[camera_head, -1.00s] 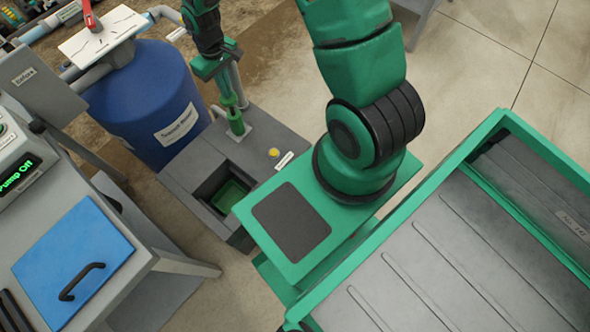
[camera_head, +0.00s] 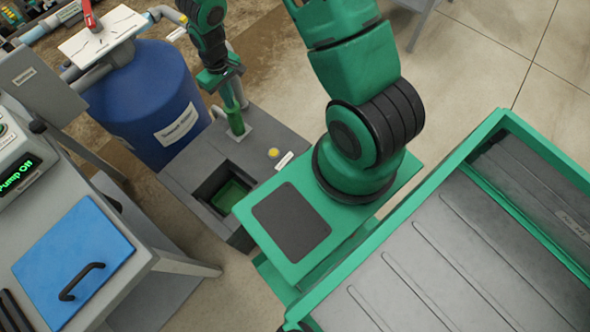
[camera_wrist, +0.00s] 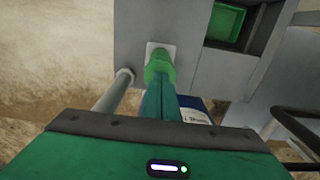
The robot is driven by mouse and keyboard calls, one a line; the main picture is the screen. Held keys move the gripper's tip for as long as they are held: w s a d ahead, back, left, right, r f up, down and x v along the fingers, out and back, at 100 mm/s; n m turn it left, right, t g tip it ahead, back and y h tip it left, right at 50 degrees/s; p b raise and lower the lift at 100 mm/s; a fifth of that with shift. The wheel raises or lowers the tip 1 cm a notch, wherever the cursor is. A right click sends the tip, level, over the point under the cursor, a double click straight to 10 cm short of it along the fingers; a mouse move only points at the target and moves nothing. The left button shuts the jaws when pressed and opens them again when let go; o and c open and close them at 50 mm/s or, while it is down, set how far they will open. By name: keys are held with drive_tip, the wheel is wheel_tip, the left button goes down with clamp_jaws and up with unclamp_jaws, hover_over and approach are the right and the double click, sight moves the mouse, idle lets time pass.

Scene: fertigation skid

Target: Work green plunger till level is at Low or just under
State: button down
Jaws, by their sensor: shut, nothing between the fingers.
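The green plunger (camera_head: 235,119) stands up from a pale square plate on the grey skid box, and it also shows in the wrist view (camera_wrist: 158,65). My gripper (camera_head: 231,100) is above it, pointing down. Its green fingers (camera_wrist: 162,88) are shut and empty, their tips at or just over the plunger's top. I cannot tell if they touch it. A square well (camera_head: 228,190) in the same box has a green surface inside, also seen in the wrist view (camera_wrist: 226,22). No Low mark can be made out.
A blue tank (camera_head: 148,105) stands left of the box. A yellow button (camera_head: 273,153) sits on the box beside a small label. A bench with a blue lid (camera_head: 72,262) and a pump display (camera_head: 20,172) is at left. A grey pipe (camera_wrist: 113,90) rises close to my gripper.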

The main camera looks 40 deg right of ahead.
drive_tip(key=shift+f, duration=0.55)
drive_tip(key=shift+r, duration=0.1)
drive_tip(key=shift+r, duration=3.35)
drive_tip(key=shift+f, duration=3.4)
drive_tip(key=shift+r, duration=3.4)
